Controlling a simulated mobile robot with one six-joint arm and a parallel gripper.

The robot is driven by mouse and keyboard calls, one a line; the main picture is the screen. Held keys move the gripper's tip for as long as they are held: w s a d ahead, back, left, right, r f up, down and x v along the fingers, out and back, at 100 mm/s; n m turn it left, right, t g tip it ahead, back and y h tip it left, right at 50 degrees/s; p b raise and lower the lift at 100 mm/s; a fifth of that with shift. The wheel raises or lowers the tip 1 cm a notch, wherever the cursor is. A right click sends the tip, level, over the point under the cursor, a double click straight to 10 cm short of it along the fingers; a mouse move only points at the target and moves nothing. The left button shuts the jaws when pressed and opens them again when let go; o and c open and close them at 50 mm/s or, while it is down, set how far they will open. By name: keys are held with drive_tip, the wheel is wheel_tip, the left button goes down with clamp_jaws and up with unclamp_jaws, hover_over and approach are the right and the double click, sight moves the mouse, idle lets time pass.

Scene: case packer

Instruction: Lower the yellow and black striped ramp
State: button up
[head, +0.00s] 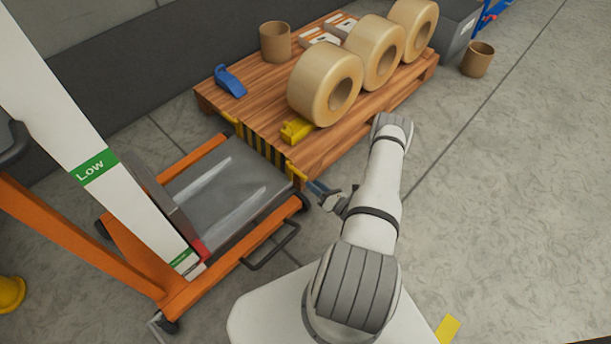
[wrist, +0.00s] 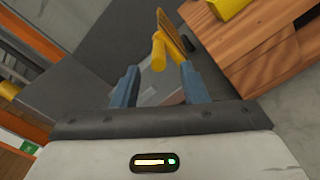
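The yellow and black striped ramp (head: 262,147) stands raised at the edge of the grey lift platform (head: 215,190), facing the wooden pallet. A yellow peg sticks out at its near end. In the wrist view the ramp (wrist: 174,34) is seen almost edge-on, with the yellow peg (wrist: 158,52) pointing towards me. My gripper (head: 318,188) is just off the ramp's near end. In the wrist view its blue fingers (wrist: 159,82) are apart with nothing between them. The peg lies just beyond the fingertips, roughly in line with the gap.
The wooden pallet (head: 275,121) carries large tape rolls (head: 313,92), a blue tool (head: 230,82), a yellow item (head: 296,131) and a brown cup (head: 275,42). The orange lift frame (head: 75,235) has a white mast on the left.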

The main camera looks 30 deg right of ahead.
sight(290, 166)
drive_tip(key=b+x, duration=0.1)
drive_tip(key=x, duration=0.6)
drive_tip(key=shift+w+a+f+b, duration=0.1)
drive_tip(key=shift+w+b, duration=0.05)
drive_tip(key=shift+b, duration=0.15)
clamp_jaws()
